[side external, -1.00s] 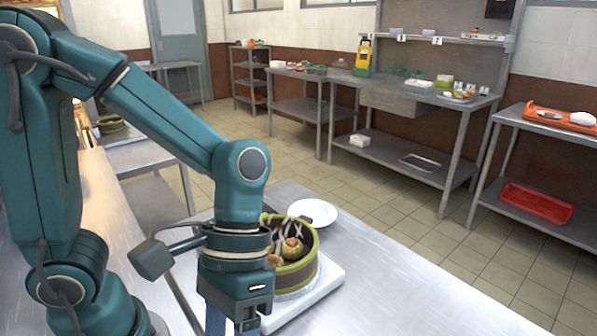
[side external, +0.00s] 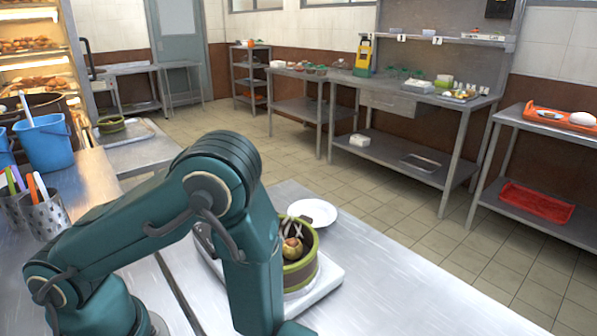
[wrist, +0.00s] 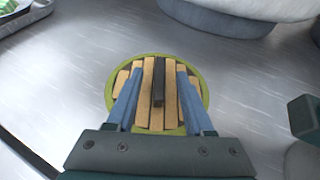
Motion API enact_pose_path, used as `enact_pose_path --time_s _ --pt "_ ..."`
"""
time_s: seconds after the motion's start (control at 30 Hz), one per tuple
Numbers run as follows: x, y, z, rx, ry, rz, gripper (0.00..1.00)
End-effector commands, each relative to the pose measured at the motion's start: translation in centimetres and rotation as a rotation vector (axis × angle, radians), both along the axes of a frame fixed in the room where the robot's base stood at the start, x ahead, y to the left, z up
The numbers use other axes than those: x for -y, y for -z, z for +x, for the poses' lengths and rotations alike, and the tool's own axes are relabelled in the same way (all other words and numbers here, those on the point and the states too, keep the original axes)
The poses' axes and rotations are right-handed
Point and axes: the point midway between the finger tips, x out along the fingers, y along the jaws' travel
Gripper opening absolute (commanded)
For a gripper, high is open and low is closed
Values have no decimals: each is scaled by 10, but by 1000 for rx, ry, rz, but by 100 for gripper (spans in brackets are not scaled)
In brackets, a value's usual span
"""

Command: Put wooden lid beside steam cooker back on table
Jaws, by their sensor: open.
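A round wooden lid (wrist: 172,118) with pale slats, a yellow-green rim and a dark bar handle (wrist: 158,80) lies on the metal table in the wrist view. My gripper (wrist: 160,72) is open over it, its two blue fingers apart on either side of the handle and not closed on it. Whether the fingers touch the lid is unclear. The steam cooker (side external: 303,275), round and brown with green bands, stands uncovered on a white base with food inside, partly hidden by my arm in the side view. The lid and gripper do not show there.
A white plate (side external: 312,212) lies behind the cooker. The metal table (side external: 400,290) is clear to the right. A blue bucket (side external: 43,145) and a metal holder with utensils (side external: 42,215) stand at the left. Shelves and tables line the far wall.

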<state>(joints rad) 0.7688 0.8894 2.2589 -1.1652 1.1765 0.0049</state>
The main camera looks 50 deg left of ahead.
Motion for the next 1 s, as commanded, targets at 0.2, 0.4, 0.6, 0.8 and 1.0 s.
enact_pose_path --time_s 0.2,0.4,0.6,0.8,1.0 --pt "7 8 -18 -2 4 1 52" --pt "9 10 -21 3 1 -1 52" --pt "9 10 -21 2 1 -1 37" --pt "9 10 -21 2 0 -2 0" --pt "9 9 -21 2 0 -2 0"
